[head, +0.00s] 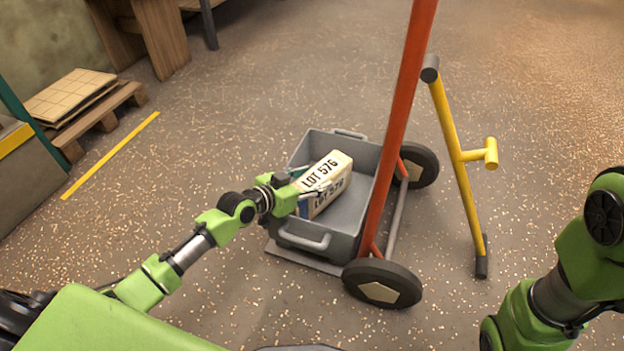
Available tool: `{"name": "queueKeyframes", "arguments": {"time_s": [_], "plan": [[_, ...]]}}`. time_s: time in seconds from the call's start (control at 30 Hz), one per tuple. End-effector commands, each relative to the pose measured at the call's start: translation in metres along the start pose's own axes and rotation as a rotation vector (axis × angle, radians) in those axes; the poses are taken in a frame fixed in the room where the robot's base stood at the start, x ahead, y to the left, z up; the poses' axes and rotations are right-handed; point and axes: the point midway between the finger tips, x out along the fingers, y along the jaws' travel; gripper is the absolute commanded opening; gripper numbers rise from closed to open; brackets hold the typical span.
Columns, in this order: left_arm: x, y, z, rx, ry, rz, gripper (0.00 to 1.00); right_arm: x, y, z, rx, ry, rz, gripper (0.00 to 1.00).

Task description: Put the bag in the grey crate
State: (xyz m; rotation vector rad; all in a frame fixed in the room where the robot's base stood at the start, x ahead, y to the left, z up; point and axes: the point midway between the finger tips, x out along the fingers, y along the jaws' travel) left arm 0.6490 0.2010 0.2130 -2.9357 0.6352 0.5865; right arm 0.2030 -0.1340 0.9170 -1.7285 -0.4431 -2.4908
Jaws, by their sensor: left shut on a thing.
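The bag (333,169) is a cream block-shaped packet with a blue patch, printed "LOT 576". My left gripper (305,192) is shut on its left end. The bag is over the open grey crate (308,246), within its rim as seen from above; I cannot tell whether it touches the crate floor. The crate has handles at its near and far ends, and its visible floor is bare. My right arm shows at the right edge, but its gripper is out of view.
The crate sits on a hand truck with a red upright (401,110) and black wheels (382,284) on its right. A pallet with boards (75,105) lies at the left.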

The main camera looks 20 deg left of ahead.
Motion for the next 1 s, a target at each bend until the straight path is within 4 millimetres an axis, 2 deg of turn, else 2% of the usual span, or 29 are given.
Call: {"name": "queueKeyframes", "arguments": {"time_s": [0.03, 0.6, 0.63, 0.67, 1.0], "plan": [[0.000, -0.001, -0.009, 0.002, 0.019, -0.003, 0.00, -0.001, 0.000, 0.000, 0.000, 0.000, 0.000, 0.40], [0.004, -0.002, 0.001, 0.002, 0.020, -0.003, 0.00, -0.007, -0.002, -0.003, 0.000, 0.001, 0.000, 0.40], [0.004, 0.000, 0.011, 0.001, 0.000, 0.000, 0.57, -0.008, -0.002, -0.003, 0.000, 0.000, 0.000, 0.40], [0.004, 0.000, 0.011, 0.001, 0.000, 0.000, 0.65, -0.008, -0.002, -0.003, 0.001, 0.000, 0.000, 0.40], [0.004, 0.000, 0.010, 0.001, 0.000, 0.000, 0.66, -0.007, -0.002, -0.003, 0.000, 0.000, 0.000, 0.40]]}}
